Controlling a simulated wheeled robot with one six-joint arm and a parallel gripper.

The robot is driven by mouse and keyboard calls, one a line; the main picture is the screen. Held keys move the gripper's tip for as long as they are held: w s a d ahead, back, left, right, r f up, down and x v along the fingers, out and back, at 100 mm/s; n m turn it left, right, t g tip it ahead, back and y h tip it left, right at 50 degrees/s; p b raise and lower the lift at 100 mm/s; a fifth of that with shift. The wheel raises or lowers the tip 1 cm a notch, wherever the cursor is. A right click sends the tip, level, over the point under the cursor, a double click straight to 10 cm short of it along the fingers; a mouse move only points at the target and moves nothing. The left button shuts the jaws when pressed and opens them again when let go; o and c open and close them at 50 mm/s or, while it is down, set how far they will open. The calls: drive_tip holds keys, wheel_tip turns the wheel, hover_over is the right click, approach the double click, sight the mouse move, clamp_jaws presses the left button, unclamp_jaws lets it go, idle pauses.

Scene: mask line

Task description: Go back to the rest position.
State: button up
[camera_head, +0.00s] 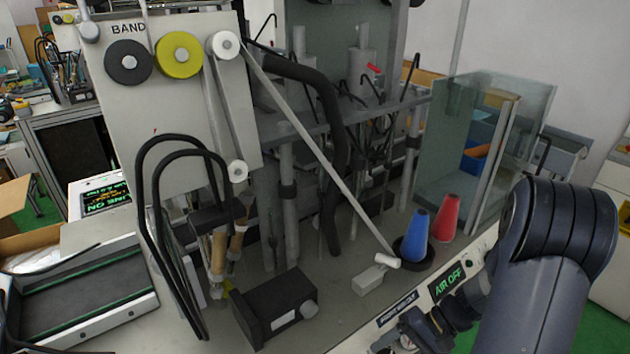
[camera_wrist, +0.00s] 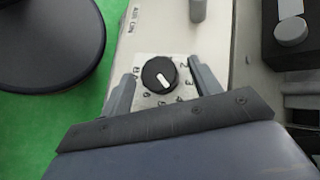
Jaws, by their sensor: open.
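My gripper (camera_wrist: 163,84) is open in the wrist view, one grey finger on each side of a black rotary knob (camera_wrist: 159,75). The knob has a white pointer line and sits on a pale plate with numbers around it. Both fingers stand apart from the knob, and nothing is held. In the head view my gripper (camera_head: 412,332) is low, right of centre, at the front edge of the machine; its fingertips are hard to make out there. The knob cannot be made out in the head view.
The machine's front panel has a green-lit AIR OFF display (camera_head: 448,282). Behind it stand a blue cone (camera_head: 415,236), a red cone (camera_head: 446,218) and a glass guard (camera_head: 462,150). A black box with a grey knob (camera_head: 275,308) is left of my gripper. Green floor lies in front.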

drive_tip(key=n+h, duration=0.1)
drive_tip(key=n+h+p, duration=0.1)
drive_tip(key=h, duration=0.1)
drive_tip(key=n+h+p, duration=0.1)
drive_tip(key=n, duration=0.1)
drive_tip(key=shift+a+r, duration=0.35)
drive_tip(key=shift+r, duration=0.05)
drive_tip(key=n+h+p, duration=0.2)
drive_tip(key=n+t+h+p, duration=0.1)
drive_tip(key=h, duration=0.1)
drive_tip(key=shift+s+a+n, duration=0.2)
drive_tip(key=shift+a+n, duration=0.05)
drive_tip(key=shift+n, duration=0.15)
drive_tip(key=shift+r+t+h, duration=0.2)
drive_tip(key=shift+t+h, duration=0.1)
drive_tip(key=shift+w+d+r, duration=0.1)
drive_tip(key=shift+d+r, duration=0.05)
drive_tip(key=shift+r, duration=1.15)
drive_tip(key=shift+w+d+r, duration=0.1)
drive_tip(key=shift+d+r, duration=0.05)
drive_tip(key=shift+r, duration=1.1)
drive_tip(key=shift+w+d+r, duration=0.1)
drive_tip(key=shift+d+r, duration=0.05)
drive_tip(key=shift+r, duration=1.15)
drive_tip(key=shift+s+r, duration=0.1)
drive_tip(key=shift+r, duration=0.05)
